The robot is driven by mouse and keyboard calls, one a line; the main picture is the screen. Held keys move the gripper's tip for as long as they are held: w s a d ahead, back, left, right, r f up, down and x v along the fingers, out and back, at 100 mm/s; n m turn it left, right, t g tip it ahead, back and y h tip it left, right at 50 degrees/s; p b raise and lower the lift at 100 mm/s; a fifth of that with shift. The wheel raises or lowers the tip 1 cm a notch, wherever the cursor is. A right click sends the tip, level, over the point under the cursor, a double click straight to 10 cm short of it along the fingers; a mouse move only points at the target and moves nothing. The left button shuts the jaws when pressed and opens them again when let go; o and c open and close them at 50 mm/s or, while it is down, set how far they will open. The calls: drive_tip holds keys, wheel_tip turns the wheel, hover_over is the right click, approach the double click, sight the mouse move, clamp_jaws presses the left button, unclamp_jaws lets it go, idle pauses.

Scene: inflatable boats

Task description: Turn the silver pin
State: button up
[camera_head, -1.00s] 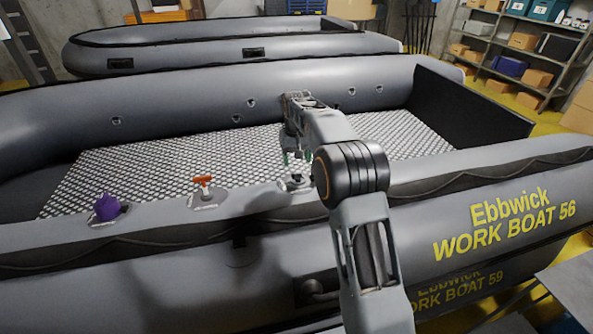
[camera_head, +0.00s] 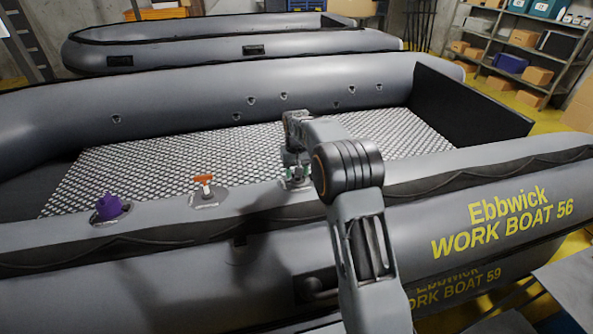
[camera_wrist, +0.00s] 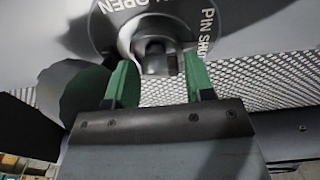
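The silver pin (camera_wrist: 156,56) stands in a round grey disc (camera_wrist: 118,30) on the near tube of the boat. The lettering on the disc reads "OPEN" at the top and "PIN SHUT" at the right. My gripper (camera_wrist: 159,66) is open, its two green fingers at either side of the pin, with a visible gap to each side. In the head view my gripper (camera_head: 296,171) is low over the disc on the tube, and the pin is mostly hidden there.
Left along the same tube are a fitting with an orange T-handle (camera_head: 203,180) and a purple cap (camera_head: 109,207). The boat's patterned floor (camera_head: 150,170) lies behind the tube. A second grey boat (camera_head: 220,50) is at the back.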

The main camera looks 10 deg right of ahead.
drive_tip(key=c, duration=0.6)
drive_tip(key=shift+n, duration=0.3)
drive_tip(key=n+y, duration=0.1)
drive_tip(key=n, duration=0.2)
drive_tip(key=shift+d+n, duration=0.1)
drive_tip(key=shift+n, duration=0.3)
drive_tip(key=n, duration=0.4)
drive_tip(key=shift+d+r+n+g+y, duration=0.1)
drive_tip(key=shift+n+g+y, duration=0.2)
drive_tip(key=n, duration=0.4)
drive_tip(key=shift+d+g+y, duration=0.1)
drive_tip(key=shift+g+y, duration=0.2)
drive_tip(key=shift+g, duration=0.1)
drive_tip(key=n, duration=0.4)
drive_tip(key=shift+g, duration=0.4)
drive_tip(key=shift+n, duration=0.5)
